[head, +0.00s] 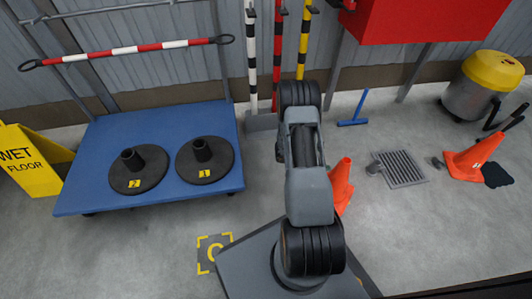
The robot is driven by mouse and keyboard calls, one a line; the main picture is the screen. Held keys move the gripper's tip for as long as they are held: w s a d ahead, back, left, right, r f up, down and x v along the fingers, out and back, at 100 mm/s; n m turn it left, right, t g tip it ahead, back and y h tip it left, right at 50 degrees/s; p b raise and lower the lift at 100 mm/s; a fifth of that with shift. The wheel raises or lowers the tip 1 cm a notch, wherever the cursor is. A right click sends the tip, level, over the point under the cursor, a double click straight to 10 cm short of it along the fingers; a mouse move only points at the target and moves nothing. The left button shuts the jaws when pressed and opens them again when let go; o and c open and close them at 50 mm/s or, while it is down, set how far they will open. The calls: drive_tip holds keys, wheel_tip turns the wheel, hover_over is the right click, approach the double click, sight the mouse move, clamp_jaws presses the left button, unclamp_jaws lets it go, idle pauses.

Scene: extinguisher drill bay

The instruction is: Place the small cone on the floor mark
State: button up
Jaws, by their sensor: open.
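Two orange cones are in the head view. One cone (342,182) stands on the floor just right of my arm, which hides its left part. The other cone (474,155) stands farther right, with a pale patch on its side. I cannot tell for sure which is the small one. The floor mark (202,268), yellow corner brackets around a yellow letter, lies at the lower middle. My base covers part of its right side, and no cone stands on its visible part. My gripper is not visible; my arm hides that area.
A blue platform cart (100,204) at left carries two black bases (140,169) numbered 2 and 1. A yellow wet floor sign (30,160) stands left. A drain grate (402,167), a blue T-shaped tool (355,110), a dark puddle (496,176) and a yellow-topped drum (470,99) are at right.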

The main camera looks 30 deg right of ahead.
drive_tip(key=w+a+r+m+y, duration=0.1)
drive_tip(key=a+r+m+y, duration=0.1)
drive_tip(key=a+r+m, duration=0.35)
drive_tip(key=a+r+m+y, duration=0.2)
drive_tip(key=a+r, duration=0.4)
drive_tip(key=r, duration=0.5)
drive_tip(key=s+a+r+m+t+y, duration=0.2)
drive_tip(key=a+r, duration=0.4)
drive_tip(key=a, duration=0.4)
drive_tip(key=s+a+r+m+t+y, duration=0.3)
drive_tip(key=a+r+t+y, duration=0.2)
drive_tip(key=a, duration=0.5)
drive_tip(key=shift+s+a+r+y, duration=0.2)
drive_tip(key=shift+s+r+y, duration=0.2)
drive_tip(key=shift+y, duration=0.3)
drive_tip(key=shift+m, duration=0.25)
